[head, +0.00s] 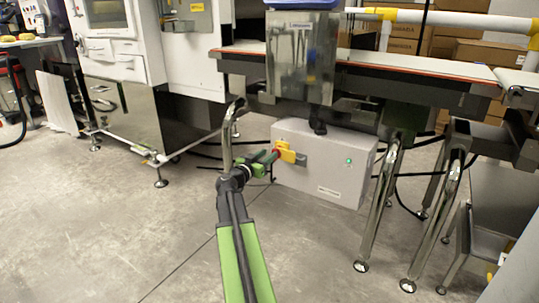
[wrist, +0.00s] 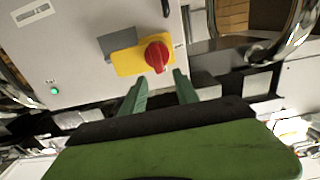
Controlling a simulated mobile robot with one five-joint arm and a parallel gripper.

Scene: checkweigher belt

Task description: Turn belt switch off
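The belt switch is a red rotary knob (wrist: 157,57) on a yellow plate (wrist: 126,62), on the front of a grey control box (head: 325,178) under the belt. In the head view the yellow plate (head: 287,154) shows at the box's left side, with the knob partly behind my gripper. My gripper (head: 267,158) is open just in front of the knob. In the wrist view its two green fingers (wrist: 159,78) are apart and empty, with their tips just below the knob. I cannot tell whether either finger touches it.
A green lamp (head: 349,161) is lit on the box's right side. The conveyor belt (head: 420,68) runs above the box. Shiny metal legs (head: 379,205) stand right of it, and a bent metal leg (head: 228,135) stands left. The floor (head: 120,220) at the front left is clear.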

